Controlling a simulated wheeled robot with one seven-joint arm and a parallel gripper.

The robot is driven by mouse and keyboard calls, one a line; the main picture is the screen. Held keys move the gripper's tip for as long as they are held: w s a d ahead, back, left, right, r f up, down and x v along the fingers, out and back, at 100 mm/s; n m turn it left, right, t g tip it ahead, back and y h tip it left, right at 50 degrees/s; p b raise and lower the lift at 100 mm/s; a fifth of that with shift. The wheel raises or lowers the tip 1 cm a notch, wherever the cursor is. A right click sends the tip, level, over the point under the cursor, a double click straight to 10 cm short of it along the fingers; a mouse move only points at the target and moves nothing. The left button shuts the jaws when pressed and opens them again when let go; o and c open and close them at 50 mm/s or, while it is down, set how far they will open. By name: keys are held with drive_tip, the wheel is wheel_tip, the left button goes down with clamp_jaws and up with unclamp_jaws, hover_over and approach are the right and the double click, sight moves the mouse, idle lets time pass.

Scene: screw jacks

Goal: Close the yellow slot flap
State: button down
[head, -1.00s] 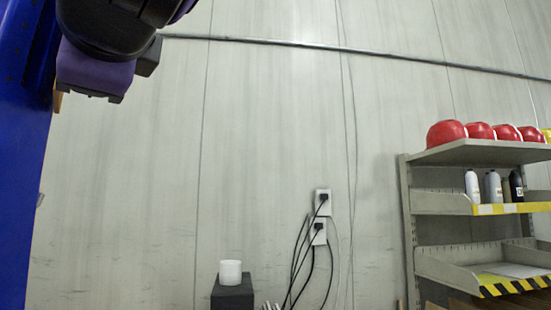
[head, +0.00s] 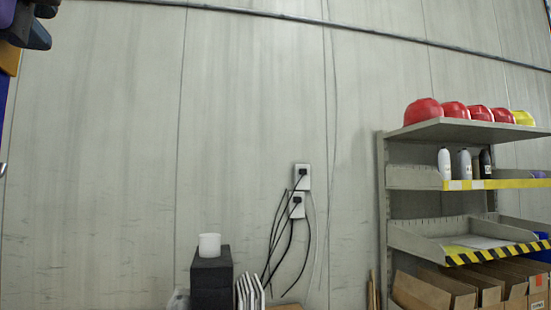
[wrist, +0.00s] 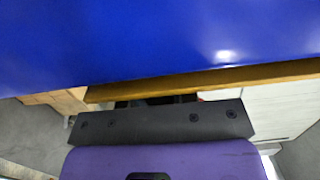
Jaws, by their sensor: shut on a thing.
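The yellow slot flap shows in the wrist view as a long orange-yellow strip (wrist: 215,79) along the lower edge of a large blue panel (wrist: 150,40). My gripper (wrist: 160,120), with a purple body and a dark grey plate, is right below the strip. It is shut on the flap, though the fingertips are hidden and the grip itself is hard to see. In the head view only a bit of my arm shows at the top left corner, with a small orange-yellow patch (head: 9,58) below it that may be the flap.
A grey shelf rack (head: 460,130) with red helmets (head: 424,111), bottles and cardboard boxes (head: 435,288) stands at the right. A black block (head: 211,280) bears a white cylinder (head: 209,246). Cables hang from wall sockets (head: 297,205). The wall between is bare.

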drive_tip(key=shift+f+h, duration=0.2)
drive_tip(key=shift+h, duration=0.1)
drive_tip(key=c, duration=1)
unclamp_jaws()
drive_tip(key=shift+o, duration=0.2)
drive_tip(key=shift+r, duration=0.1)
drive_tip(key=shift+s+d, duration=0.15)
drive_tip(key=shift+s, duration=0.4)
drive_tip(key=v, duration=0.9)
drive_tip(key=shift+s, duration=0.3)
drive_tip(key=shift+d, duration=0.1)
